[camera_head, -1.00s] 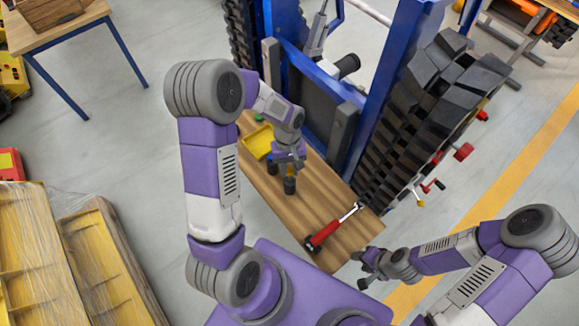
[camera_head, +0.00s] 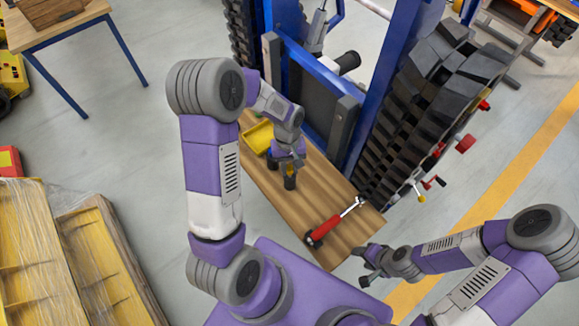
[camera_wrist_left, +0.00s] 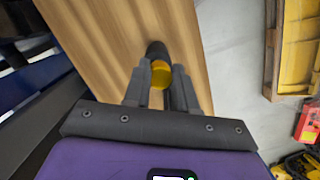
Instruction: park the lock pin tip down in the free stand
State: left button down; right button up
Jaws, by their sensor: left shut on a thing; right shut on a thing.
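My left gripper (camera_head: 289,165) is over the wooden bench top, shut on the lock pin, whose round yellow head (camera_wrist_left: 161,73) shows between the fingers in the left wrist view. A black cylindrical stand (camera_head: 290,183) is directly below the fingers, and it also shows just beyond the yellow head in the left wrist view (camera_wrist_left: 156,49). The pin's tip is hidden, so I cannot tell how deep it sits in the stand. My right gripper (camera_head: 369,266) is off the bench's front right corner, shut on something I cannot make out.
A red-handled tool (camera_head: 335,222) lies on the bench top (camera_head: 265,183) near its right end. A yellow tray (camera_head: 258,137) is at the far left of the bench. A blue frame with black tracks (camera_head: 400,150) stands close behind the bench.

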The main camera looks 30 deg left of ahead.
pick_arm(q)
jog(key=shift+s+d+f, duration=0.15)
jog(key=shift+s+f, duration=0.15)
jog(key=shift+f, duration=0.3)
jog(key=c, duration=0.8)
grip_release()
pick_arm(e)
jog(key=shift+s+d+f, duration=0.1)
jog(key=shift+s+f, duration=0.15)
jog(key=shift+f, duration=0.65)
pick_arm(q)
jog(key=shift+w+r+p, duration=0.15)
jog(key=shift+r+p, duration=0.3)
jog(key=shift+r, duration=0.25)
jog(key=r+p, duration=0.1)
jog(key=r, duration=0.1)
jog(key=r+p, duration=0.4)
jog(key=shift+w+a+r, duration=0.2)
jog(key=shift+w+a, duration=0.2)
jog(key=shift+r+p, duration=0.35)
jog(key=shift+r, duration=0.05)
jog(key=shift+a, duration=0.1)
pick_arm(e)
notch_tip(320, 180, up, 6)
jog(key=shift+w+a+r, duration=0.15)
jog(key=shift+w+a, duration=0.25)
